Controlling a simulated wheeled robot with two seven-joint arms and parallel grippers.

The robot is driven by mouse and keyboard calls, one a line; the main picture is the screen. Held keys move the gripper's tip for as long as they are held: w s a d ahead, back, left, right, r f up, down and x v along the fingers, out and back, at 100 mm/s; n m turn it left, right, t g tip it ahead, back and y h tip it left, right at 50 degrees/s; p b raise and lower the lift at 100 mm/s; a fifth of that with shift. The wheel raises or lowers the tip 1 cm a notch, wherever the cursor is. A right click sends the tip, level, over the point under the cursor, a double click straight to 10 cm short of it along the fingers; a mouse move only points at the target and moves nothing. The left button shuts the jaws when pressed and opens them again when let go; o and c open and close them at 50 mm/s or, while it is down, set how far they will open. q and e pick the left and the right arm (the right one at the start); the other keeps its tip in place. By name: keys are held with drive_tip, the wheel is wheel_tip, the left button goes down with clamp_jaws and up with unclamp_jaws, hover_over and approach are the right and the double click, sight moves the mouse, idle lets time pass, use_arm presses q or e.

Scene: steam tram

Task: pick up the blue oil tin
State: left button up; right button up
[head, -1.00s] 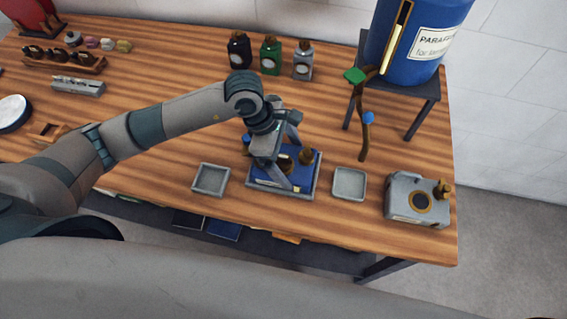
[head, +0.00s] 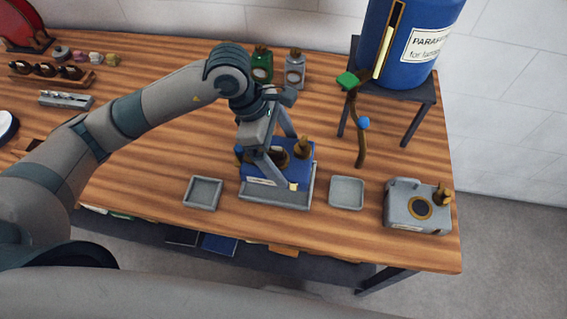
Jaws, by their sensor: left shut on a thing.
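The blue oil tin (head: 305,166) has a brown cap and a brown round part on its top and a pale label at its front. My left gripper (head: 279,160) comes down over the tin from above and is shut on it, with a finger across its top. The tin is above a grey shallow tray (head: 275,198) and appears raised a little from it, roughly level. The gripper hides part of the tin's top. My right gripper is not in view.
Small grey trays stand left (head: 202,193) and right (head: 347,193) of the tin. Bottles (head: 295,70) stand behind, near a brown lever (head: 360,145) and a blue paraffin drum (head: 395,55) on a dark stand (head: 420,93).

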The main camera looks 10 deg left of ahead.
sight(292, 158)
use_arm(q)
drive_tip(key=shift+r+b, duration=0.3)
drive_tip(key=shift+r, duration=1.2)
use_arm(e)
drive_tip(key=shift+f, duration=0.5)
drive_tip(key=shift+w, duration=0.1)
